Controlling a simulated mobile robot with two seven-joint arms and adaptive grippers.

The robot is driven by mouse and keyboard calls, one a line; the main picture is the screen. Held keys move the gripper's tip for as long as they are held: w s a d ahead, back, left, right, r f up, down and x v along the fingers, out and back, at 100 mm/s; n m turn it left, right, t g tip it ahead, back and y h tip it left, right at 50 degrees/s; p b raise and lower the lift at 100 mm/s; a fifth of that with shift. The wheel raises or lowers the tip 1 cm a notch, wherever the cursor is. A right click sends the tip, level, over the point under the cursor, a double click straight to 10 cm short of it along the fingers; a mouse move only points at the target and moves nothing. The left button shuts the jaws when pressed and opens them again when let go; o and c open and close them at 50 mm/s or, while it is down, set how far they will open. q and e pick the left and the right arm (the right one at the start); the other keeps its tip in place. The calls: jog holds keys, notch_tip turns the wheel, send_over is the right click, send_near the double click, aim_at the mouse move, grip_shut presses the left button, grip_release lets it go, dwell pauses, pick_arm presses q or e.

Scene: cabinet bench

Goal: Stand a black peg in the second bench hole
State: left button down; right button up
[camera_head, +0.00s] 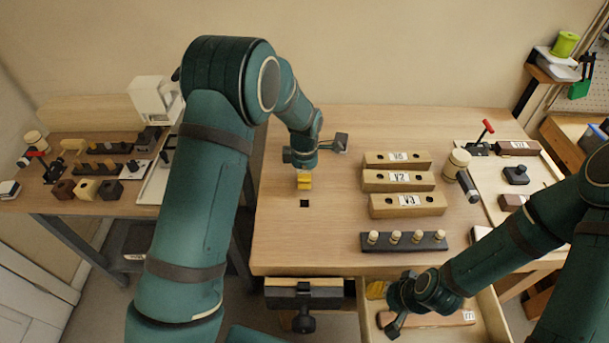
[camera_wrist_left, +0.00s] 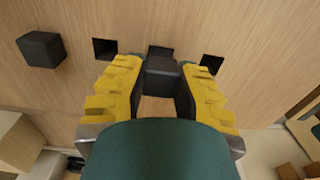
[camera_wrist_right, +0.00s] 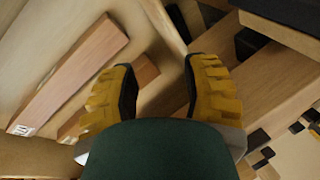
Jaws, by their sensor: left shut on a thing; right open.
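My left gripper (camera_head: 304,182) is low over the bench, shut on a black peg (camera_wrist_left: 163,70). In the left wrist view the peg sits between the yellow fingers, beside or over a dark square hole (camera_wrist_left: 160,50). I cannot tell whether its lower end is in that hole. A bare square hole (camera_wrist_left: 211,64) shows to its right, and it also shows in the head view (camera_head: 304,203). Another hole (camera_wrist_left: 104,48) lies to its left. A black block (camera_wrist_left: 42,49) stands further left. My right gripper (camera_wrist_right: 160,85) is open and empty over the open drawer.
Labelled wooden blocks (camera_head: 407,205) and a black rack of pale pegs (camera_head: 403,241) lie right of the holes. A mallet (camera_head: 457,165) lies beyond. The drawer holds a reddish-brown bar (camera_wrist_right: 70,75). A vise (camera_head: 303,290) is at the bench front. A side table (camera_head: 100,205) stands left.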

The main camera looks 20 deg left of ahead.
pick_arm(q)
jog(key=shift+f+b, duration=0.5)
jog(key=shift+f, duration=0.7)
dwell(1.6)
jog(key=shift+c, duration=2.4)
grip_release()
jog(key=shift+r, duration=0.15)
jog(key=shift+r+p, duration=2.6)
jog(key=shift+r, duration=0.8)
